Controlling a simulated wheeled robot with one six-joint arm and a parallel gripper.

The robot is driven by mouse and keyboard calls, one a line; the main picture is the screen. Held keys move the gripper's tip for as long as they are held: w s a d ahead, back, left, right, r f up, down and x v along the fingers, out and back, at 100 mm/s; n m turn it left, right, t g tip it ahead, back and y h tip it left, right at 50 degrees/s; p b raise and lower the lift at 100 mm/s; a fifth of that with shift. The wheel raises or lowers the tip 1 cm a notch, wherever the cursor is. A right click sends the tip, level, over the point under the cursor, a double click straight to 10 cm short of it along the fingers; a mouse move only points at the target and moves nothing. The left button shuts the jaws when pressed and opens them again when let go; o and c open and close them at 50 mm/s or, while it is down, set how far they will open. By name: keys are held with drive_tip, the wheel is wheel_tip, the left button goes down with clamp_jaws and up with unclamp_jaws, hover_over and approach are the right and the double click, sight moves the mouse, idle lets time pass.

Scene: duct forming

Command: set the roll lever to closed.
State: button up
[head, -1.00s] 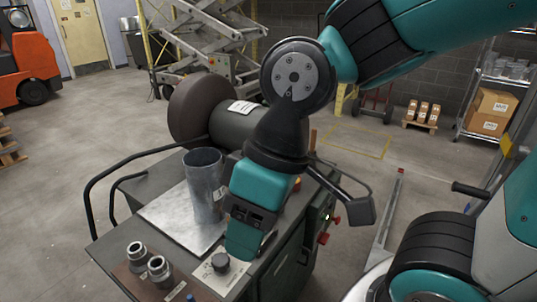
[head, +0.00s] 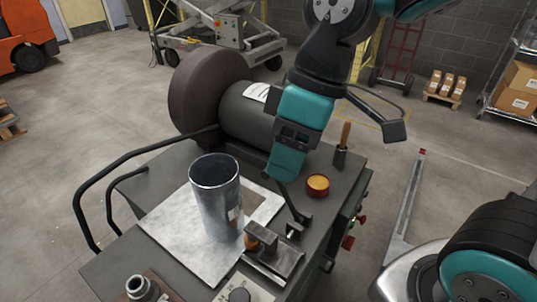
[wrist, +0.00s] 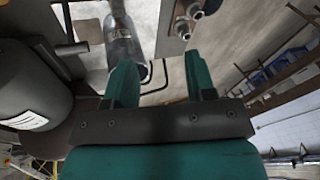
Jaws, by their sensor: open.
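A dark lever (head: 294,203), which looks like the roll lever, rises at a slant from the machine's worktop (head: 150,187) in the head view. I cannot tell its set position. My gripper (head: 284,166) is pointed down just above the lever's upper end, which it partly hides; I cannot tell whether they touch. In the wrist view my gripper (wrist: 160,78) has its two teal fingers apart with nothing clearly between them. The grey metal duct cylinder (head: 217,205) stands upright on a sheet left of the lever.
A metal block fixture (head: 272,252) is in front. A brown roll drum (head: 207,95) lies behind. A black rail (head: 105,180) edges the left side.

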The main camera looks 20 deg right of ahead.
drive_tip(key=w+d+f+n+g+p, duration=0.1)
drive_tip(key=w+d+n+p, duration=0.15)
drive_tip(key=w+n, duration=0.35)
drive_tip(key=w+d+n+g+h+p, duration=0.1)
drive_tip(key=w+d+n+p, duration=0.15)
drive_tip(key=w, duration=0.55)
drive_tip(key=w+d+f+n+g+p, duration=0.1)
drive_tip(key=w+d+n+p, duration=0.15)
drive_tip(key=w+n, duration=0.45)
drive_tip(key=m+p, duration=0.1)
drive_tip(key=p, duration=0.1)
hover_over(286, 196)
drive_tip(key=w+a, duration=0.2)
drive_tip(key=w, duration=0.2)
wheel_tip(286, 196, down, 16)
drive_tip(key=shift+s+r, duration=0.1)
drive_tip(key=shift+c, duration=0.3)
clamp_jaws()
